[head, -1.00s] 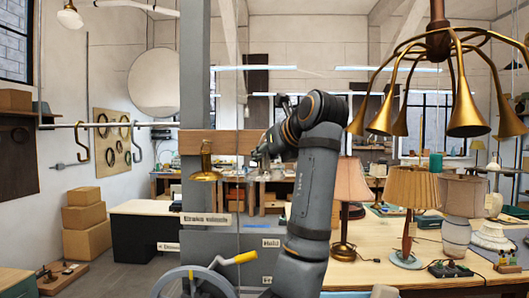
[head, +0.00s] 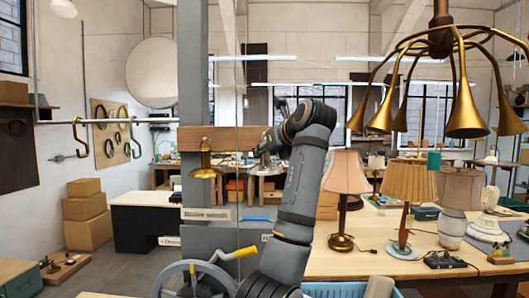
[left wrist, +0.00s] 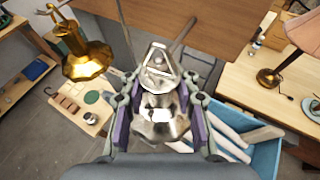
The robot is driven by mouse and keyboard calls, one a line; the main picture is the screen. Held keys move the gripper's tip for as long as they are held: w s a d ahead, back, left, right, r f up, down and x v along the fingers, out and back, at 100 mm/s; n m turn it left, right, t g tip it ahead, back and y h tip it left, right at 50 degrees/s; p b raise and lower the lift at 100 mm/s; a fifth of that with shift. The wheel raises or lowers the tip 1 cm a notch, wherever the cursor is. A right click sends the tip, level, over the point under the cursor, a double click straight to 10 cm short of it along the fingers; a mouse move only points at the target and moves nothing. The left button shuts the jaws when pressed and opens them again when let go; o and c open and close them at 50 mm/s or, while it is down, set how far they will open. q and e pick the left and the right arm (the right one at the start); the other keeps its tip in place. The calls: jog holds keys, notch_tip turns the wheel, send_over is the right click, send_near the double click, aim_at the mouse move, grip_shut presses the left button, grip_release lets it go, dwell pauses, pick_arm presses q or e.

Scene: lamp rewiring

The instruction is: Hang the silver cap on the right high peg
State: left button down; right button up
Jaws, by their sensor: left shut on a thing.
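My left gripper (left wrist: 160,122) is shut on the silver cap (left wrist: 158,102), with its purple-padded fingers on both sides. In the head view the same gripper (head: 264,147) is small, by the right end of the wooden peg board (head: 228,137), and the cap cannot be made out there. A brass cap (head: 204,172) hangs at the left part of the board; it also shows in the left wrist view at upper left. A thin rod (left wrist: 183,34) shows just beyond the silver cap; I cannot tell if it is the right high peg. My right gripper is not in view.
A grey column (head: 193,80) carries the board. A crank wheel (head: 195,278) stands below it. A workbench (head: 375,258) with several lamps is at the right, with a blue bin (left wrist: 248,112) at its near side. A brass chandelier (head: 440,45) hangs at upper right.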

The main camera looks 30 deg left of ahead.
pick_arm(q)
jog(key=shift+w+a, duration=0.35)
jog(key=shift+w, duration=0.25)
jog(key=shift+f, duration=0.1)
dwell(0.4)
jog(key=shift+w+f+b, duration=0.1)
jog(key=shift+f+b, duration=0.4)
jog(key=shift+f, duration=0.1)
jog(key=c, duration=0.9)
grip_release()
jog(key=v, duration=1.2)
